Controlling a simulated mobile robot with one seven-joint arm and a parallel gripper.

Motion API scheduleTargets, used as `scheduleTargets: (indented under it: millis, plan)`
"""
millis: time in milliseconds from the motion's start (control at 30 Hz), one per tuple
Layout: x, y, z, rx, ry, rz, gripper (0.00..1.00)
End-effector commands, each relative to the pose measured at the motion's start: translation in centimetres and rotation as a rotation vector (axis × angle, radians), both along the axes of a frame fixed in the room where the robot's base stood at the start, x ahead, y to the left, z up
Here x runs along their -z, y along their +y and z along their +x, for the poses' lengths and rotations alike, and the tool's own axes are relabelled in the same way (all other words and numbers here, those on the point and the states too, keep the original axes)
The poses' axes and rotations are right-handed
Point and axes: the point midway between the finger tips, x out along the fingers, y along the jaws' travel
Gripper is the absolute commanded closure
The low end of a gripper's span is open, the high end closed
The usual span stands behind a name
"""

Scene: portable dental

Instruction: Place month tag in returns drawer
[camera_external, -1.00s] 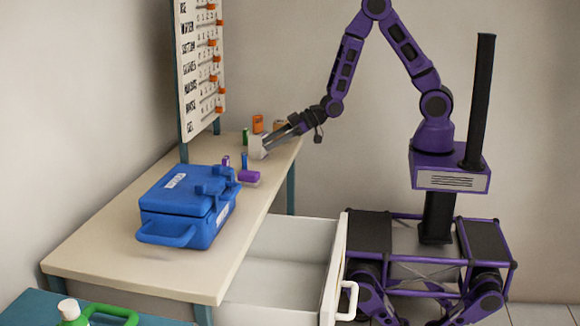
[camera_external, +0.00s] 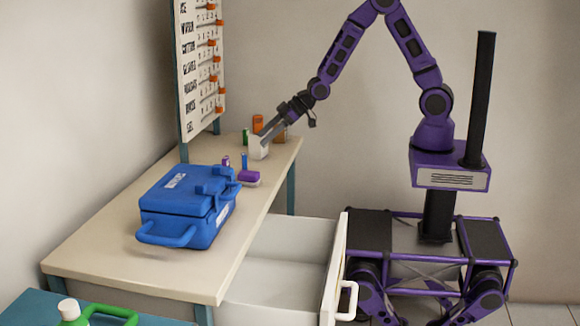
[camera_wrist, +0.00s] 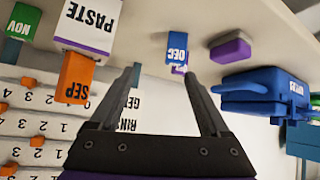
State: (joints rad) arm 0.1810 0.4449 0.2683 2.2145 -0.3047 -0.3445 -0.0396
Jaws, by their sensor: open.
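Several coloured month tags stand on the bench. The blue DEC tag (camera_wrist: 178,50) stands beyond my fingertips in the wrist view, and shows as a small blue post (camera_external: 244,160) outside. An orange SEP tag (camera_wrist: 74,78) and a green NOV tag (camera_wrist: 22,22) are at the left of the wrist view. A small purple tag (camera_external: 226,161) stands near the blue case. My gripper (camera_wrist: 162,72) is open and empty; outside, its fingers (camera_external: 265,139) are by the white PASTE box. The drawer (camera_external: 285,272) below the bench is pulled open and looks empty; its label is not visible.
The PASTE box (camera_wrist: 90,22) and a purple-topped block (camera_wrist: 231,47) stand near the tags. A blue case (camera_external: 185,208) fills the bench's middle. A label board (camera_external: 200,70) rises behind. The bench's front left is clear.

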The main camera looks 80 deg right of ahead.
Motion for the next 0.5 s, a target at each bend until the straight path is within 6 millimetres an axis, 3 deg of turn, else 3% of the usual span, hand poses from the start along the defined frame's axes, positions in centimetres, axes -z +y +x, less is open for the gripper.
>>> scheduleTargets:
  millis: [167,500]
  plan:
    - [-3.1,0.1,1.5,0.019,0.161,-0.068,0.2]
    - [-8.3,1.9,0.1,-0.014,0.417,-0.107,0.2]
